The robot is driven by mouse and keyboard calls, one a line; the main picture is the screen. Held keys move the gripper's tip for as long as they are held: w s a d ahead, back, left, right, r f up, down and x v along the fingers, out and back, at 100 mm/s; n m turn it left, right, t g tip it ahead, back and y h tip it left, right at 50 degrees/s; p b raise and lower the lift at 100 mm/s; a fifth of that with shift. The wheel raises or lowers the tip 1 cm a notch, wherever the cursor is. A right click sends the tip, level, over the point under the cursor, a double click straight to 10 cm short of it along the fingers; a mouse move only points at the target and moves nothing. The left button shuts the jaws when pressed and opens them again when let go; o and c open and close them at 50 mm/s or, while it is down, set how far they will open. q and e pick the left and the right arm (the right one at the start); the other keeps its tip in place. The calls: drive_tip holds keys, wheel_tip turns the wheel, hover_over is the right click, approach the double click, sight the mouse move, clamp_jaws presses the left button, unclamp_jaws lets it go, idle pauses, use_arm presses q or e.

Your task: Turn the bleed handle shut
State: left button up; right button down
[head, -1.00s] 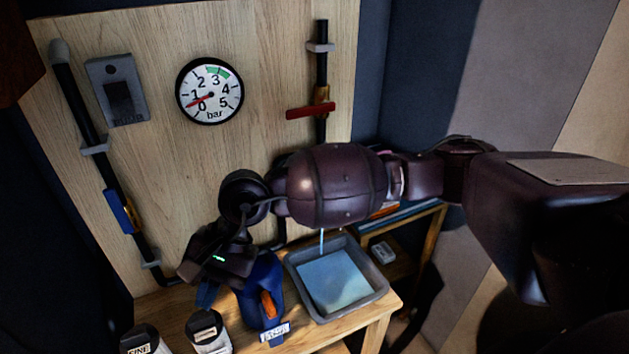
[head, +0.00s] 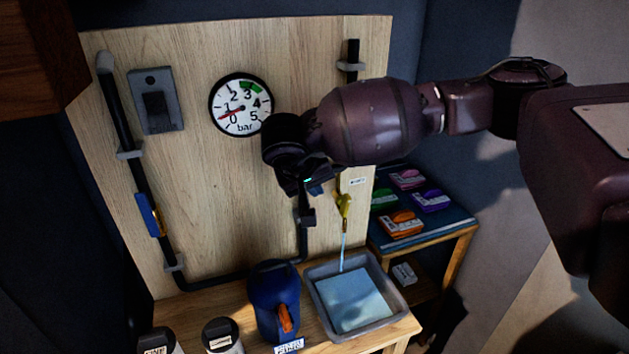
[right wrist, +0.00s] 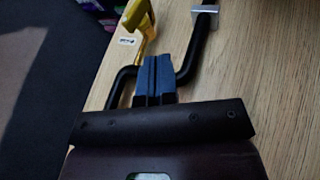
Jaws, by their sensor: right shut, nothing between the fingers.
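The yellow bleed handle (head: 344,203) sits on a tap low on the right of the wooden board. A thin stream of water (head: 343,250) runs from it into a grey tray (head: 391,311). My right gripper (head: 316,189) is just left of the handle in the head view, shut and empty. In the right wrist view, its blue fingers (right wrist: 156,62) are together. The yellow handle (right wrist: 139,18) lies beyond their tips there, and I see no clear contact. My left gripper is not in view.
A gauge (head: 240,105) reads near 0. Black pipe (head: 303,237) runs close behind the gripper. A blue jug (head: 272,293) stands left of the tray. A side shelf (head: 436,231) holds coloured items. My right arm hides the red handle's place.

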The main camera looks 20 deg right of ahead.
sight(342, 203)
drive_tip(key=d+f, duration=0.2)
drive_tip(key=w+d+f, duration=0.1)
drive_tip(key=d+f, duration=0.1)
drive_tip(key=d+f+p, duration=0.1)
drive_tip(key=d, duration=0.1)
drive_tip(key=shift+w+d+f, duration=0.2)
drive_tip(key=shift+w+f, duration=0.1)
drive_tip(key=shift+f, duration=0.1)
drive_tip(key=shift+d, duration=0.15)
drive_tip(key=shift+w+f, duration=0.1)
drive_tip(key=shift+w, duration=0.05)
